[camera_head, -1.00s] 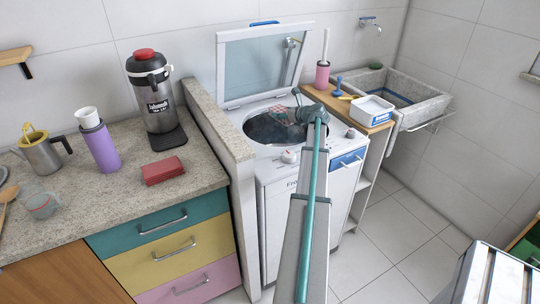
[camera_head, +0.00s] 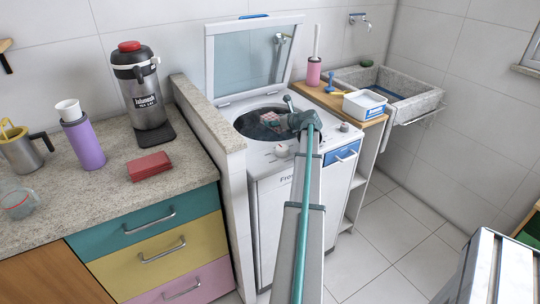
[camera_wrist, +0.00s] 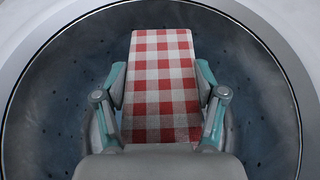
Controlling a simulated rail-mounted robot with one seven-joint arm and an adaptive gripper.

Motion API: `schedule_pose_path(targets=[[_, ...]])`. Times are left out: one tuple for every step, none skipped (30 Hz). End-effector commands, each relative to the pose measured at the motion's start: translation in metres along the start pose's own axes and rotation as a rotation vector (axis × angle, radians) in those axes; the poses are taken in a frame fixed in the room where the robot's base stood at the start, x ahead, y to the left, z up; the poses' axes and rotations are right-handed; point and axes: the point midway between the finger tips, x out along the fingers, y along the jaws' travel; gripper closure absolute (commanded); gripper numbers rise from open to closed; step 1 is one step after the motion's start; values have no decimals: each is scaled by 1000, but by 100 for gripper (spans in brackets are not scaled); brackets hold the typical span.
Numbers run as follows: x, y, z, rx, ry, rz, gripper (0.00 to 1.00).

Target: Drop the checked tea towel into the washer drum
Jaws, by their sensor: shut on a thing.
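The checked tea towel (camera_wrist: 160,75) is red and white and spans between the fingers of my gripper (camera_wrist: 160,98) in the wrist view. My gripper is shut on it, with a finger against each side. In the head view my gripper (camera_head: 279,122) is over the open top of the washer (camera_head: 262,165), and a bit of the towel (camera_head: 268,117) shows beside it. The dark, perforated washer drum (camera_wrist: 50,100) surrounds the towel in the wrist view. The towel's exact height relative to the drum rim is hard to tell.
The raised glass lid (camera_head: 245,60) stands behind the drum opening. A low stone wall (camera_head: 205,120) borders the washer on the left. At right, a wooden shelf holds a white tub (camera_head: 365,104) and a pink brush holder (camera_head: 313,72), with a stone sink (camera_head: 415,95) beyond.

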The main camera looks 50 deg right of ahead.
Motion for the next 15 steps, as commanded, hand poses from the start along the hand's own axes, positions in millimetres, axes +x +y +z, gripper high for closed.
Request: schedule_pose_path(targets=[[0, 0, 1, 0, 0, 0, 64], [0, 0, 1, 0, 0, 0, 64], [0, 0, 1, 0, 0, 0, 64], [0, 0, 1, 0, 0, 0, 28], [0, 0, 1, 0, 0, 0, 23], [0, 0, 1, 0, 0, 0, 17], [0, 0, 1, 0, 0, 0, 12], [0, 0, 1, 0, 0, 0, 7], [0, 0, 1, 0, 0, 0, 1], [0, 0, 1, 0, 0, 0, 1], [0, 0, 1, 0, 0, 0, 1], [0, 0, 1, 0, 0, 0, 1], [0, 0, 1, 0, 0, 0, 1], [0, 0, 1, 0, 0, 0, 1], [0, 0, 1, 0, 0, 0, 1]])
